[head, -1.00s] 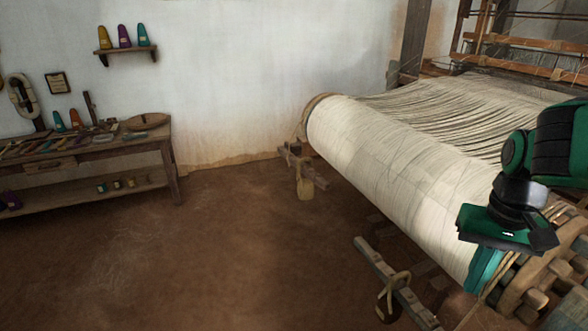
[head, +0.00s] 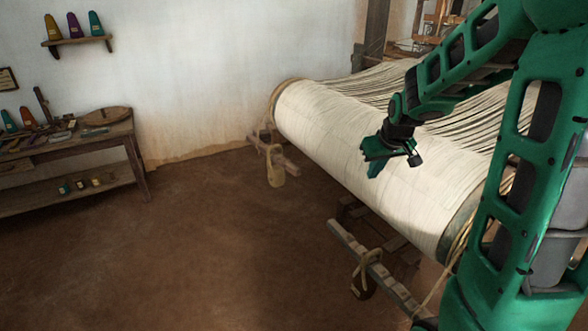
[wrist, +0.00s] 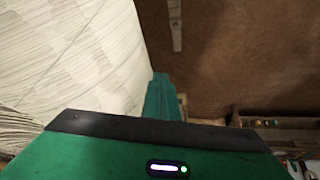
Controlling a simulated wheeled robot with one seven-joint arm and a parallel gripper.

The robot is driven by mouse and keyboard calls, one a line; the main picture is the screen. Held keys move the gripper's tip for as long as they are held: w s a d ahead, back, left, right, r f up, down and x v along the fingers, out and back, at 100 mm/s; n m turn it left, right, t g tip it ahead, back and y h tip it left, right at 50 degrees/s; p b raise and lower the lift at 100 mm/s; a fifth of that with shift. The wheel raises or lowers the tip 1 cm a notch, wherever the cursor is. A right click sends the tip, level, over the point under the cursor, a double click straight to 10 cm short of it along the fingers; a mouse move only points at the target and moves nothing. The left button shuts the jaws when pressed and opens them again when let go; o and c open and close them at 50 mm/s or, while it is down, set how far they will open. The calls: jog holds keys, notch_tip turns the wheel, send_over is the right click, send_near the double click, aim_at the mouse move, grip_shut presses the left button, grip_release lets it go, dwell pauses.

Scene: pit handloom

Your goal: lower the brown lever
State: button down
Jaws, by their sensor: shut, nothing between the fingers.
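A long wooden bar (head: 375,265) lies low beside the near end of the cloth roll, with a rope loop and a dark weight (head: 364,282) on it. A second, shorter wooden piece (head: 285,160) with a pale weight (head: 275,168) sits low at the roll's far end. I cannot tell which, if either, is the brown lever. My gripper (head: 376,168) is shut and empty, in front of the roll in the head view and well above the long bar. In the wrist view its green fingers (wrist: 162,98) are together, with a pale narrow bar (wrist: 175,25) beyond them.
The big cloth roll (head: 370,150) of the loom fills the right side, close to my arm. A workbench (head: 140,165) stands at the left wall under a small shelf (head: 78,41) with cones. The brown earth floor (head: 190,260) between is open.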

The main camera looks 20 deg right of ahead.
jog(key=w+a+f+n+t+y, duration=0.1)
jog(key=w+a+f+n+t, duration=0.15)
jog(key=w, duration=0.75)
jog(key=w+a+f+n+t, duration=0.1)
jog(key=w+f, duration=0.2)
jog(key=w, duration=0.7)
jog(key=n+t+y, duration=0.2)
jog(key=t, duration=0.3)
send_over(295, 170)
notch_tip(295, 170, down, 13)
jog(key=f, duration=0.2)
jog(key=shift+w+a+f+m, duration=0.1)
jog(key=shift+w+f+m, duration=0.15)
jog(key=shift+f, duration=0.1)
jog(key=shift+s+f, duration=0.1)
jog(key=shift+f, duration=0.3)
